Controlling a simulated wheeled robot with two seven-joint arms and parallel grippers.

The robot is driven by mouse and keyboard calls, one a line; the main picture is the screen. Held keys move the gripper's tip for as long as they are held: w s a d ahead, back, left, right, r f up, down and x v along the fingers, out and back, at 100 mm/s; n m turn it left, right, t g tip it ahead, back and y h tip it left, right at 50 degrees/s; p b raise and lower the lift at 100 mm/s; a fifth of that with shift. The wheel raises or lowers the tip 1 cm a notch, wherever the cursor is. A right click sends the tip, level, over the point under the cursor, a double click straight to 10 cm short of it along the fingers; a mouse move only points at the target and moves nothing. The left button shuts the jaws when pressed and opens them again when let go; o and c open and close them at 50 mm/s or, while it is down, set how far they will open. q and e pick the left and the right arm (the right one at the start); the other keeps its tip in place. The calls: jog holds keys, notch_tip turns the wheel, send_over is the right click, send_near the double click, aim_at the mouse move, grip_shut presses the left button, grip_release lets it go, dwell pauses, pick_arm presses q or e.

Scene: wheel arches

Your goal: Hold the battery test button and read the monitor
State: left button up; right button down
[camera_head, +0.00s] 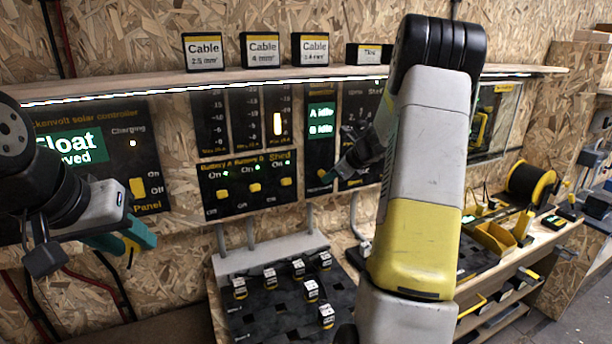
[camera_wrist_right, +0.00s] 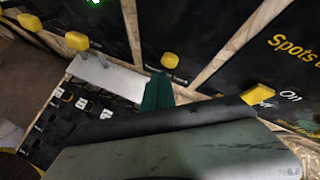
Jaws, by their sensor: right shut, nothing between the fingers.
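The monitor (camera_head: 321,117) is a dark panel with two green fields reading "A Idle" and "B Idle". A yellow button (camera_head: 325,175) sits low on that panel, partly hidden by my right gripper (camera_head: 334,172). The right wrist view shows a yellow button (camera_wrist_right: 171,60) with a small label, too blurred to read surely. My right gripper's teal fingertips (camera_wrist_right: 158,90) are shut and empty, just below that button in the picture; I cannot tell whether they touch it. My left gripper (camera_head: 130,240), teal-fingered, is at the left, below the solar controller panel; its opening is unclear.
The solar controller (camera_head: 90,150) reads "Float". A switch panel (camera_head: 245,182) with yellow switches is left of the monitor. Cable boxes (camera_head: 204,52) stand on the shelf (camera_head: 150,88). Below is a black board (camera_head: 270,315) with several small labelled pieces. My right arm hides part of the wall.

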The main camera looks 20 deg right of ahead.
jog(key=shift+w, duration=0.3)
jog(key=shift+w+a, duration=0.1)
jog(key=shift+w, duration=0.35)
dwell(1.8)
jog(key=shift+s, duration=0.15)
dwell(0.8)
jog(key=shift+s, duration=0.75)
jog(key=shift+s, duration=0.1)
jog(key=shift+s+d, duration=0.25)
jog(key=shift+s, duration=0.95)
jog(key=shift+s+d, duration=0.2)
jog(key=shift+s, duration=1)
